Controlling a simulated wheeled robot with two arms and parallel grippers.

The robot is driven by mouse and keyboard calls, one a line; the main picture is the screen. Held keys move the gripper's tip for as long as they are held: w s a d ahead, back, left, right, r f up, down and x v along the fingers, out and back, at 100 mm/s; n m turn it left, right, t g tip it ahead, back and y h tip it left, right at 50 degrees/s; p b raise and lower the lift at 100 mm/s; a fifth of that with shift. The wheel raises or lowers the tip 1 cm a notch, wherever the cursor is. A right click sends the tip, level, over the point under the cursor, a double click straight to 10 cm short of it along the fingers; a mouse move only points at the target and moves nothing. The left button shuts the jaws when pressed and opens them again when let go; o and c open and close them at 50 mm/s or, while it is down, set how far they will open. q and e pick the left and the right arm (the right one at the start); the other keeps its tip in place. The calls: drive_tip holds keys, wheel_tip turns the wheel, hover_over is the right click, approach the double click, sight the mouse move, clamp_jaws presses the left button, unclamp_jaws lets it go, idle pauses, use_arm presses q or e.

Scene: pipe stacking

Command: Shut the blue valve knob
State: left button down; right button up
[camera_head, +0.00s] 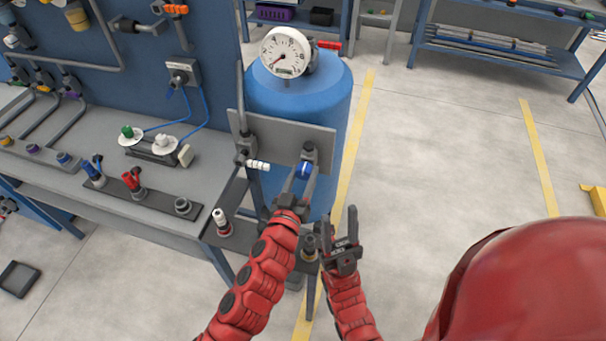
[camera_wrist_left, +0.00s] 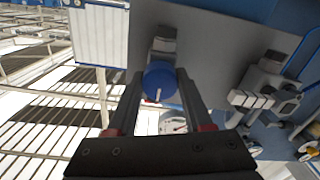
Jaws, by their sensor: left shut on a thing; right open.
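The blue valve knob (camera_head: 303,171) sits on the grey plate (camera_head: 268,139) in front of the blue tank. In the left wrist view the blue knob (camera_wrist_left: 160,82) shows as a round face with a white mark, below its grey fitting. My left gripper (camera_head: 296,186) reaches up to the knob, and its two fingers (camera_wrist_left: 160,90) close on the knob's left and right sides. My right gripper (camera_head: 340,230) is open and empty, lower and to the right of the left one, its fingers pointing up.
A white-handled valve (camera_head: 258,165) is on the plate's left side and also shows in the left wrist view (camera_wrist_left: 250,99). A round gauge (camera_head: 286,53) tops the blue tank (camera_head: 330,95). A workbench (camera_head: 90,205) with fittings stands left.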

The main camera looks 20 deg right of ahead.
use_arm(q)
drive_tip(key=m+b, duration=0.2)
drive_tip(key=m, duration=0.1)
drive_tip(key=shift+f, duration=0.15)
drive_tip(key=m+b, duration=0.3)
drive_tip(key=m, duration=0.3)
drive_tip(key=m+b, duration=0.2)
drive_tip(key=m, duration=0.2)
drive_tip(key=shift+r+m+b, duration=0.2)
drive_tip(key=shift+m+b, duration=0.4)
drive_tip(key=shift+m, duration=1.8)
drive_tip(key=shift+c, duration=1.5)
unclamp_jaws()
drive_tip(key=shift+s+a, duration=0.1)
